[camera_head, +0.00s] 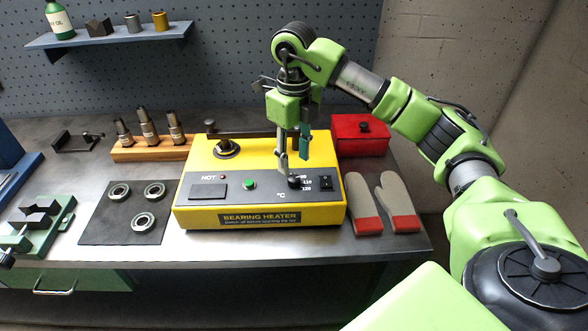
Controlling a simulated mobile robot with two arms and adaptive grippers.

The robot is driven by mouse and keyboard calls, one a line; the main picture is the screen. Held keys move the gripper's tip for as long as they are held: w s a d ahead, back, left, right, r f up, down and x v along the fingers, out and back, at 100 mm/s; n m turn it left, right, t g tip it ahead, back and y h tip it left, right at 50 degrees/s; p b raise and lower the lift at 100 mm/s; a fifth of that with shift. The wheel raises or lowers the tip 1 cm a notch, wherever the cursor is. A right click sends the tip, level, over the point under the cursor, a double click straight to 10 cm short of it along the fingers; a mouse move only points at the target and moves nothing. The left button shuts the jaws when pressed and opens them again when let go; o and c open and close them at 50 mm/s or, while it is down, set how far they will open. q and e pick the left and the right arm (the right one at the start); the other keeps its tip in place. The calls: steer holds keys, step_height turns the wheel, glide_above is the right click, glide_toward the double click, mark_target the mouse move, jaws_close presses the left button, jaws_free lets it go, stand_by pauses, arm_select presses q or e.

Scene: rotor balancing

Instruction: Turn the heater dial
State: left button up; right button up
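The yellow bearing heater (200,213) stands on the bench with its sloped panel facing me. Its small black dial (295,182) is at the right of the panel, beside printed temperature numbers, partly crowded by my gripper. My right gripper (293,160) points down just above and behind the dial. Its two fingers are apart with a gap between them, and nothing shows held. I cannot tell whether a fingertip touches the dial. My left gripper is not in view.
A green button (250,184) and a black switch (325,183) flank the dial. Oven mitts (390,195) and a red box (358,139) are to the right. Bearing rings lie on a dark mat (108,229) at left. A wooden tool block (150,152) stands behind.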

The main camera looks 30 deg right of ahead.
mark_target(294, 178)
step_height(294, 178, up, 6)
steer(key=shift+r, duration=0.25)
stand_by(0.6)
